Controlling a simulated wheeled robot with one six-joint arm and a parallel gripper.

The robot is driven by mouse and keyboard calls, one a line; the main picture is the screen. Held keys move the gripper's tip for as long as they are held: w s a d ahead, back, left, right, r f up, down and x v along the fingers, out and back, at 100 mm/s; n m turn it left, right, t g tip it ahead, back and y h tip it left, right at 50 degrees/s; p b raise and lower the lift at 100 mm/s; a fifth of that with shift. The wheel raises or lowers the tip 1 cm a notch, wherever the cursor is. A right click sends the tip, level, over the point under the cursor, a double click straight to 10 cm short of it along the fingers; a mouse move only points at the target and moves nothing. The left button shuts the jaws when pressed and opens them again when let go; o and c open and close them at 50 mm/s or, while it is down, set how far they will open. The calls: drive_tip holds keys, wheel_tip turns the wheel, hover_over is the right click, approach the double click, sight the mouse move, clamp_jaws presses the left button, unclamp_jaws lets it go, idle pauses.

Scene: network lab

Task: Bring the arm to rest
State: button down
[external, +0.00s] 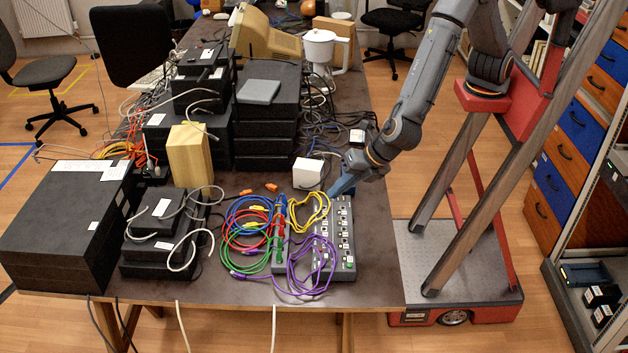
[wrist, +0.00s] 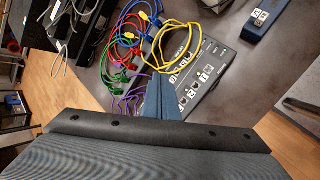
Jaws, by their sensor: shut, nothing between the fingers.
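My arm (external: 420,85) reaches from the red base at the right over the table's right edge. My gripper (external: 338,187) points down and left, with its blue fingers shut and nothing between them. In the external view its tip is close to the grey switch box (external: 345,215) and the yellow cable (external: 311,213). I cannot tell whether it touches them. In the wrist view the shut fingers (wrist: 164,98) appear in front of the grey box (wrist: 205,75), beside the yellow cable (wrist: 187,58).
Blue, red, green and purple cables (external: 250,235) lie in loops left of the box. A white cube (external: 307,174) stands behind it. Black equipment stacks (external: 70,225) fill the table's left side. A bare strip of table (external: 380,260) lies right of the box.

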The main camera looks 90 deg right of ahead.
drive_tip(key=s+d+r+m+g+h, duration=0.15)
drive_tip(key=d+m, duration=0.35)
drive_tip(key=d, duration=0.7)
drive_tip(key=s+d+r+m+g, duration=0.15)
drive_tip(key=d+m, duration=0.35)
drive_tip(key=d, duration=0.7)
drive_tip(key=s+d+r+m+g+y, duration=0.1)
drive_tip(key=s+d+m+g+y, duration=0.2)
drive_tip(key=s+d+m, duration=0.9)
drive_tip(key=s+d, duration=0.2)
drive_tip(key=d, duration=0.2)
drive_tip(key=shift+s+r+m, duration=0.3)
drive_tip(key=shift+f, duration=0.1)
